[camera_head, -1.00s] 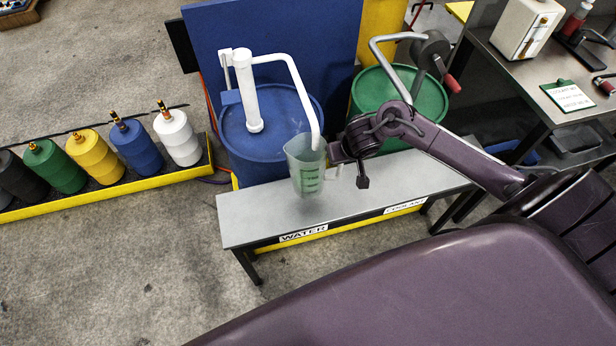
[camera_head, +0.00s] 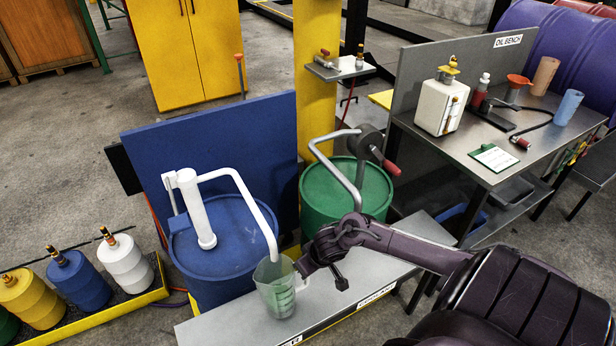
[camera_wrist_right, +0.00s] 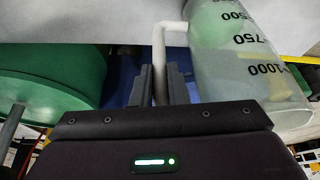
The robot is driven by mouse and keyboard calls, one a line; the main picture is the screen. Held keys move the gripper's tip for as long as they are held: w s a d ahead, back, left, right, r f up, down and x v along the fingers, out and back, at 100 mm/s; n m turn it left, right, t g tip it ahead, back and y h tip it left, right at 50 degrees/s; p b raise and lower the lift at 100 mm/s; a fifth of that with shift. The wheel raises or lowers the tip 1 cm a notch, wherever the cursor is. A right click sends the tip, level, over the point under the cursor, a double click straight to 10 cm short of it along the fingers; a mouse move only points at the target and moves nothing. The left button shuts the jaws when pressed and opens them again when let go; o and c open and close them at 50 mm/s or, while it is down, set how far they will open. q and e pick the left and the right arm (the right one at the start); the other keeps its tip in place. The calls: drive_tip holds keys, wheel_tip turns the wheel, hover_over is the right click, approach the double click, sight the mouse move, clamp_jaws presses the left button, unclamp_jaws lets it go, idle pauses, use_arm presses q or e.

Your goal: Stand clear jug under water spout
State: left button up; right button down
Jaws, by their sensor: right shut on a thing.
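The clear jug (camera_head: 279,297) with dark measuring marks is upright at the grey bench in front of the blue drum (camera_head: 225,240). I cannot tell whether its base touches the bench. The white water spout (camera_head: 268,232) curves down from the pump, and its tip appears at the jug's mouth. My right gripper (camera_head: 303,271) is shut on the jug's handle from the right. The right wrist view shows the pale handle (camera_wrist_right: 161,60) between the fingers (camera_wrist_right: 161,88) and the jug's marked wall (camera_wrist_right: 240,62) beside them. My left gripper is not in view.
The grey bench (camera_head: 225,325) runs along the drums, with free top to the left of the jug. A green drum (camera_head: 325,190) with a metal spout (camera_head: 335,165) stands behind my right arm. The oil bench (camera_head: 540,115) is at the right, and coloured bottles (camera_head: 85,285) stand at the left.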

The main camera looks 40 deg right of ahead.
drive_tip(key=shift+w+f, duration=0.1)
drive_tip(key=shift+f, duration=0.3)
drive_tip(key=c, duration=1.4)
unclamp_jaws()
drive_tip(key=shift+c, duration=0.2)
drive_tip(key=p+v, duration=0.2)
drive_tip(key=v, duration=1)
drive_tip(key=shift+a, duration=0.1)
